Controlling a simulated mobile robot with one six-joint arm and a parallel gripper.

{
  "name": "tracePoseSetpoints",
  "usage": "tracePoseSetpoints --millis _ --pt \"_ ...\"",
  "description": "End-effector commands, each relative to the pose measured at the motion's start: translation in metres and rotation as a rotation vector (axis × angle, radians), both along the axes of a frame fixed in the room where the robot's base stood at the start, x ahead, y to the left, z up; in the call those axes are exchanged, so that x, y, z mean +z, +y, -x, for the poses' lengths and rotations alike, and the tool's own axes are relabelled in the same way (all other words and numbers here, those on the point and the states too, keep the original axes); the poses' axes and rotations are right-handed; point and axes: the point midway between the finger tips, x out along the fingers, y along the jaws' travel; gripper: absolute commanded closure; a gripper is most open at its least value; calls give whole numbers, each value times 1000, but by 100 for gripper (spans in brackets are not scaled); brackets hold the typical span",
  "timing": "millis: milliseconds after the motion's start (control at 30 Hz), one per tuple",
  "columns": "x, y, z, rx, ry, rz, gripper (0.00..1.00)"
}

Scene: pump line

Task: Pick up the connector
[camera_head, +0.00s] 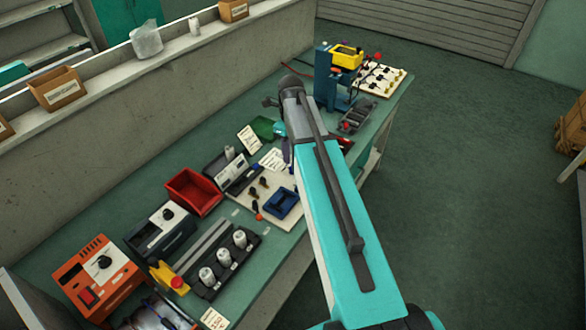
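I cannot tell for certain which part is the connector. Small dark parts with brass-coloured bits (263,183) lie on a pale board (281,218) in the middle of the bench. Several black pieces (383,70) sit on a white board (391,90) at the bench's far end. A blue open holder (281,203) sits on the pale board, close to my arm. My turquoise arm reaches up over the bench from the bottom right. My gripper does not show; the arm hides the area behind and below it.
A red bin (194,192), black cases, an orange unit (99,276) and a black rack with white cylinders (223,262) crowd the near bench (262,281). A blue press-like fixture (325,78) stands at the far end. Right of the bench, the floor (455,190) is clear.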

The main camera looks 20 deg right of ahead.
Motion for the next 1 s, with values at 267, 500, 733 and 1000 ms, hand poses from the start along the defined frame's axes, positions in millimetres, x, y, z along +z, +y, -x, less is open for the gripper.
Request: tracePoseSetpoints --millis 267,500,733,1000 --pt "-5 0 0 -1 -1 0 66" --pt "-5 -1 0 -1 0 0 66" --pt "-14 -1 1 -2 1 0 66" --pt "-34 -2 3 -2 1 0 66"
